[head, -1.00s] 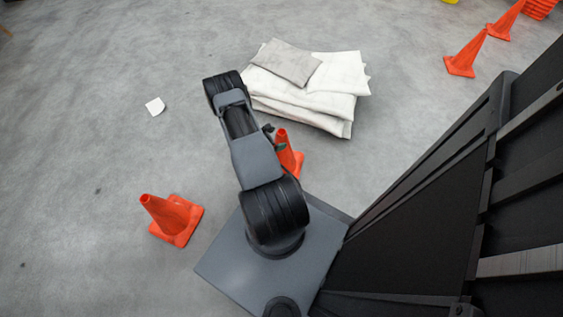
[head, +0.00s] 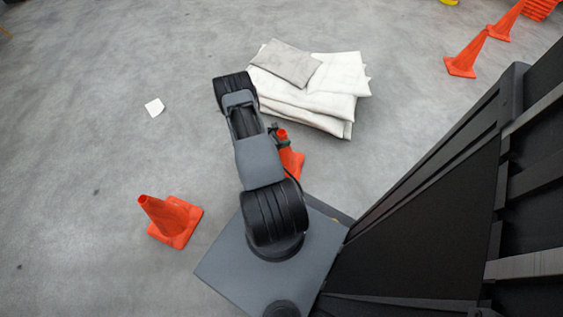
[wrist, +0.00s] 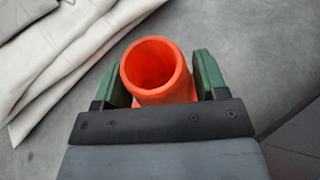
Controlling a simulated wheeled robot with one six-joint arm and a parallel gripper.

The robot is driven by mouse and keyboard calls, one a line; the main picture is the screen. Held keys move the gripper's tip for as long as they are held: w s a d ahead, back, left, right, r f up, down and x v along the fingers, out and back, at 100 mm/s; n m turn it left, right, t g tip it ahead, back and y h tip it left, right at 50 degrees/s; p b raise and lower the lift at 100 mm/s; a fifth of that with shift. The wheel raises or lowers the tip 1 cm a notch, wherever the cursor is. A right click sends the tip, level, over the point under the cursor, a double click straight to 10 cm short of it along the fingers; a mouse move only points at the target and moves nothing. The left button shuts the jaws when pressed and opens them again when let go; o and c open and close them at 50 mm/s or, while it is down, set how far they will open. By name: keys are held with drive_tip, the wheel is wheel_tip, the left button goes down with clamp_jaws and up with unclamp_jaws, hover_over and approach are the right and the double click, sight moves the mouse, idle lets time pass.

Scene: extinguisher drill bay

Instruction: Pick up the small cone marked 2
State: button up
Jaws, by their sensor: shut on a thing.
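My gripper (wrist: 159,82) is shut on an orange cone (wrist: 180,90) in the wrist view, with one green finger on each side of its open top. In the head view this cone (head: 292,162) stands just right of my arm, partly hidden by it, near the folded white cloths. Only a small part of my gripper (head: 277,138) shows there, at the cone's top. Another small orange cone (head: 172,218) stands upright on the floor to the left of my base. No number can be read on either cone.
Folded white cloths (head: 335,98) with a grey one (head: 287,62) on top lie beyond the held cone. A white scrap (head: 154,107) lies on the floor at left. More orange cones (head: 466,55) stand at upper right. The left floor is largely clear.

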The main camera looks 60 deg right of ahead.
drive_tip(key=c, duration=0.8)
